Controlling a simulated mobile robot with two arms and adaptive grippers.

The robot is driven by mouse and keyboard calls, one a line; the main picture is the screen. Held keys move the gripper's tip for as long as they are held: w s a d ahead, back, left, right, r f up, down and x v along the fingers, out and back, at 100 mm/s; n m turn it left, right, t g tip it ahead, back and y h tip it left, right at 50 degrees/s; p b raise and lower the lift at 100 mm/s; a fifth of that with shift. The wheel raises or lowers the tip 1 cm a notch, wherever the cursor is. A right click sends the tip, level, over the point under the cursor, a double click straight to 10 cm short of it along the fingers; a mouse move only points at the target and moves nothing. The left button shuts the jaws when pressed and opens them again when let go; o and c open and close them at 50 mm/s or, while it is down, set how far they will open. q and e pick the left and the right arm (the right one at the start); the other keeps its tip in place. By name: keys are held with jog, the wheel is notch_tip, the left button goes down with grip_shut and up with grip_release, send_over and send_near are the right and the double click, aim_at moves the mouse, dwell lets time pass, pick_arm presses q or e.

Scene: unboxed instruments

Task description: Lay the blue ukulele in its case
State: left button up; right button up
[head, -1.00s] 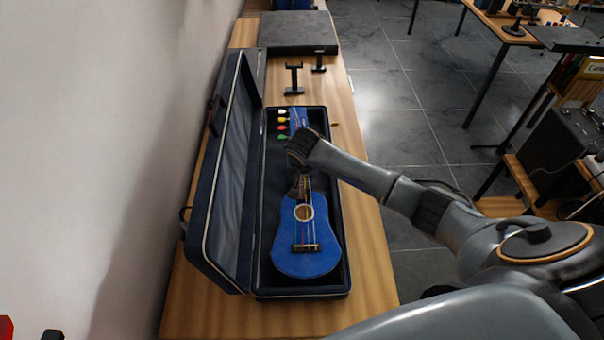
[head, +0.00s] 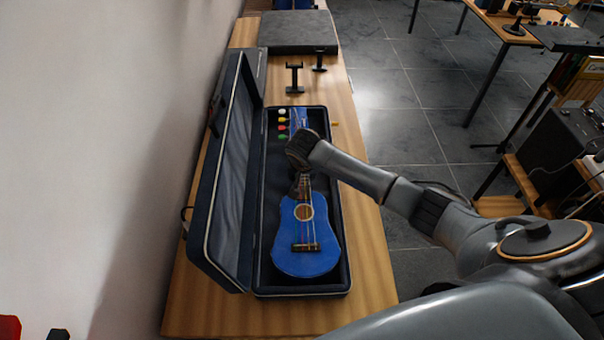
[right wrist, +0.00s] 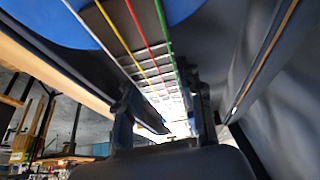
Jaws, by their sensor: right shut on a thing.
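The blue ukulele (head: 308,262) lies lengthwise within the open dark case (head: 347,275), body toward me and head with coloured pegs at the far end. My right gripper (head: 301,188) is over the ukulele's neck and shut on it. In the right wrist view the fingers (right wrist: 168,115) are on both sides of the neck, with the coloured strings (right wrist: 150,45) running between them. The arm hides part of the neck. I cannot tell whether the ukulele's back touches the case floor. The case lid (head: 228,170) stands open on the left. My left gripper is not clearly visible.
The case lies on a wooden bench (head: 375,270) along a white wall (head: 90,150). Small black stands (head: 294,78) and a flat dark case (head: 298,32) are farther back on the bench. Tiled floor is open to the right.

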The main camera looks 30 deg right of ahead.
jog(key=shift+f, duration=0.3)
dwell(0.5)
jog(key=o, duration=1.3)
jog(key=shift+c, duration=0.2)
jog(key=v, duration=1.2)
